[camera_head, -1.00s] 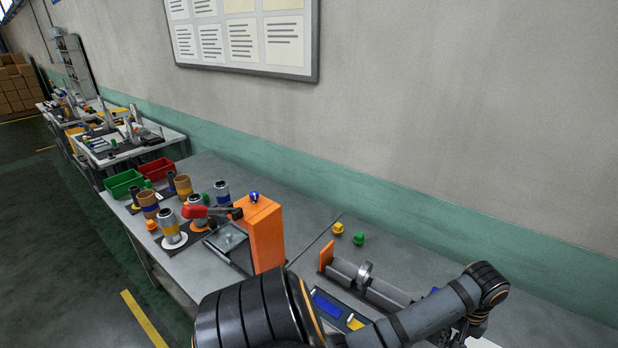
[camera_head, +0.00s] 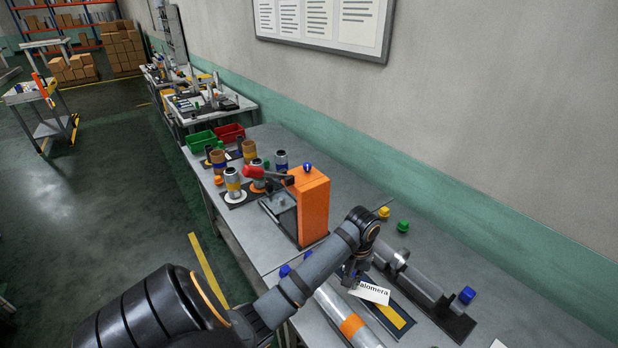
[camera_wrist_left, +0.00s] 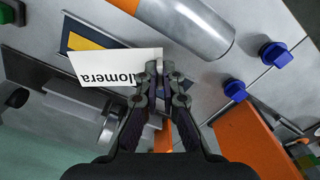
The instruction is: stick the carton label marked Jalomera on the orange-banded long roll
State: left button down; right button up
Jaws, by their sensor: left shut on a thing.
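My left gripper (camera_head: 354,275) is shut on the edge of the white carton label (camera_head: 374,293); "alomera" shows on it, its first letter covered. In the left wrist view the label (camera_wrist_left: 110,66) shows upside down, clamped between the fingertips (camera_wrist_left: 160,75). The orange-banded long roll (camera_head: 333,303) is silver and lies on the bench just left of and below the label, its orange band near the lower end. The roll also shows in the left wrist view (camera_wrist_left: 195,25), beside the fingertips and apart from the label. My right gripper is not in view.
A dark plate with a yellow patch (camera_head: 391,317) lies under the label. A winder shaft (camera_head: 420,284) is to the right, an orange machine housing (camera_head: 311,205) behind. Blue knobs, a yellow piece (camera_head: 383,212) and a green piece (camera_head: 403,226) are nearby. Cores stand farther back.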

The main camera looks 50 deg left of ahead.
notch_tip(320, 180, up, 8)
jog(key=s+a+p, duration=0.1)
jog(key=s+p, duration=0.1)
jog(key=p, duration=0.4)
pick_arm(q)
jog(key=s+a+r+m, duration=0.1)
jog(key=a+m, duration=0.1)
jog(key=s+a+r+m+b, duration=0.1)
jog(key=s+m, duration=0.1)
jog(key=s+a+r+m+b, duration=0.1)
jog(key=a+m, duration=0.1)
jog(key=shift+s+a+r, duration=0.2)
jog(key=shift+s+a, duration=0.15)
notch_tip(320, 180, down, 4)
jog(key=b, duration=0.4)
jog(key=shift+s, duration=0.1)
jog(key=shift+f+b, duration=0.2)
jog(key=shift+b, duration=0.35)
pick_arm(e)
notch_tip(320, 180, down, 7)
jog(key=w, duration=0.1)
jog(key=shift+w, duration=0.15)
pick_arm(q)
jog(key=shift+p, duration=0.5)
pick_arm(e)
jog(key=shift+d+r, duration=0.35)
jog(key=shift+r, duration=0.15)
